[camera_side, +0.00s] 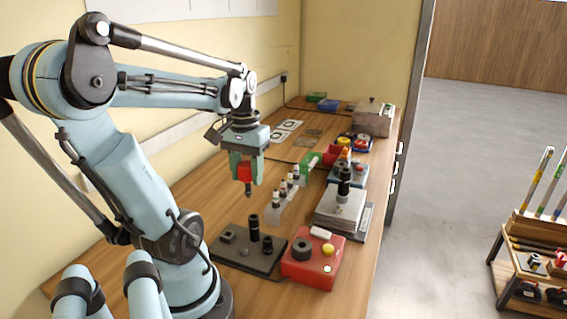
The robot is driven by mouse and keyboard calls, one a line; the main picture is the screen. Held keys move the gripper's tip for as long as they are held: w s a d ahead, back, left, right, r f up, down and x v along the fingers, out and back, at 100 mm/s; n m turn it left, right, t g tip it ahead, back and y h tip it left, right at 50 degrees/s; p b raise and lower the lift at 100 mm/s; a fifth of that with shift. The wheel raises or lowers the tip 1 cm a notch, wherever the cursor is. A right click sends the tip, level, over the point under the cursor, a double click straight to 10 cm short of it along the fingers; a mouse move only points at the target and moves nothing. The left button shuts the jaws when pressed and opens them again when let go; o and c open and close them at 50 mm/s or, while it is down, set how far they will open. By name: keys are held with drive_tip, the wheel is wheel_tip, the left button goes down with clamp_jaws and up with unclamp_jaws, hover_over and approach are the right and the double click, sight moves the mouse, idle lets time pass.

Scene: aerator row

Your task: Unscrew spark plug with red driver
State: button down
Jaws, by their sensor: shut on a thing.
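I cannot tell which piece is the spark plug of the task.
In front are a black plate (232,257) with upright dark cylinders and a red box (307,275). To the right, a dark cylindrical device (344,187) stands over a pale block (339,211). A metal box (373,120) stands farther back. Bare wood (200,187) shows at left.

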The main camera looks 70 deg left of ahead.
drive_tip(key=w+d+r, duration=0.2)
drive_tip(key=w+r, duration=0.3)
drive_tip(key=w, duration=0.7)
drive_tip(key=w+d+r, duration=0.2)
drive_tip(key=w+r, duration=0.3)
drive_tip(key=w, duration=0.7)
drive_tip(key=shift+s+a+f, duration=0.15)
drive_tip(key=shift+f, duration=2.35)
drive_tip(key=shift+f, duration=1.05)
drive_tip(key=n, duration=0.6)
drive_tip(key=shift+n, duration=0.9)
